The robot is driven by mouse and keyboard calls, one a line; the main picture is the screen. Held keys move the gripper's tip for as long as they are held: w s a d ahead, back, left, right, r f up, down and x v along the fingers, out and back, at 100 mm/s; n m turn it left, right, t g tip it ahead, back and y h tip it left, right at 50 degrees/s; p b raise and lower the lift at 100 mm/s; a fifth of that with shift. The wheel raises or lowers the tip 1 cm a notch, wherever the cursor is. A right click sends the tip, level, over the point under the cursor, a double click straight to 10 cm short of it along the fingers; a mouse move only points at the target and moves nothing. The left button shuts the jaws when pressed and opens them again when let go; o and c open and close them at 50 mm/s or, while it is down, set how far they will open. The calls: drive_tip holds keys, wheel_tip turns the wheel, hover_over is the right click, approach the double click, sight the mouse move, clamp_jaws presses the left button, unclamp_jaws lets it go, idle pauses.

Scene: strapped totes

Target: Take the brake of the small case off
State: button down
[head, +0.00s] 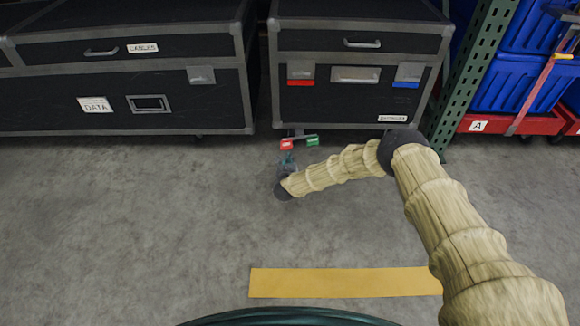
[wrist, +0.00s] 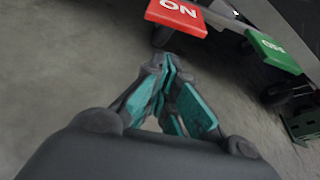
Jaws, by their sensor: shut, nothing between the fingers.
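The small case (head: 330,100) is black with grey edges and stands at the back centre, with a red-based latch and a blue-based latch on its front. Below its front edge a brake bar carries a red pedal (head: 286,145) marked ON and a green pedal (head: 313,141). In the wrist view the red pedal (wrist: 177,15) is at the top and the green pedal (wrist: 273,50) is to its right, its lettering upside down. My gripper (wrist: 170,65) is shut and empty, its fingertips just short of the red pedal; I cannot tell whether they touch. In the head view my gripper (head: 287,160) is low, in front of the pedals.
A wider black case (head: 190,115) labelled DATA and CABLES stands at left, a gap apart. A green rack post (head: 470,80) and blue totes (head: 505,90) on a red dolly (head: 490,122) stand at right. A yellow strip (head: 345,282) marks the otherwise open floor.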

drive_tip(key=shift+a+r+b, duration=0.15)
drive_tip(key=shift+r+b, duration=0.1)
drive_tip(key=shift+r, duration=0.35)
drive_tip(key=shift+a+r+b, duration=0.15)
drive_tip(key=shift+r+b, duration=0.05)
drive_tip(key=shift+r, duration=0.4)
drive_tip(key=shift+a+r+m+y+b, duration=0.3)
drive_tip(key=shift+r+m+y, duration=0.15)
drive_tip(key=shift+r+m, duration=0.25)
drive_tip(key=shift+a+r+m+y+b, duration=0.3)
drive_tip(key=shift+r+m+y, duration=0.2)
drive_tip(key=shift+m, duration=0.2)
drive_tip(key=shift+r, duration=0.1)
